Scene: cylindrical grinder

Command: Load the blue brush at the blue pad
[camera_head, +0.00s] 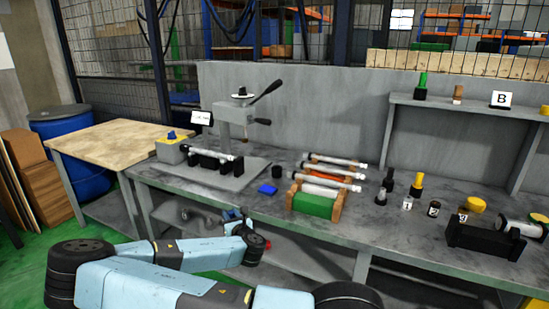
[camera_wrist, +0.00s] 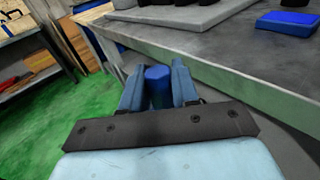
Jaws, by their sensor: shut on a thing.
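My gripper (camera_wrist: 157,82) is shut on a blue cylindrical piece, the blue brush (camera_wrist: 158,88), which shows between the two blue fingers in the wrist view. The brush's far end and its bristles cannot be made out. In the head view my gripper (camera_head: 236,216) is in front of the bench's front edge, where the brush is hard to tell apart from the fingers. The blue pad (camera_head: 268,188) lies flat on the bench top near the front edge, beyond my gripper and to its right. It also shows at the upper right of the wrist view (camera_wrist: 288,23), apart from the gripper.
A grey machine base (camera_head: 214,177) with a lever press stands left of the pad. A small black cylinder (camera_head: 277,172) stands just behind the pad. A green-and-wood rack (camera_head: 314,204) with rods is to the right. The bench's front edge (camera_wrist: 220,75) runs beside my gripper.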

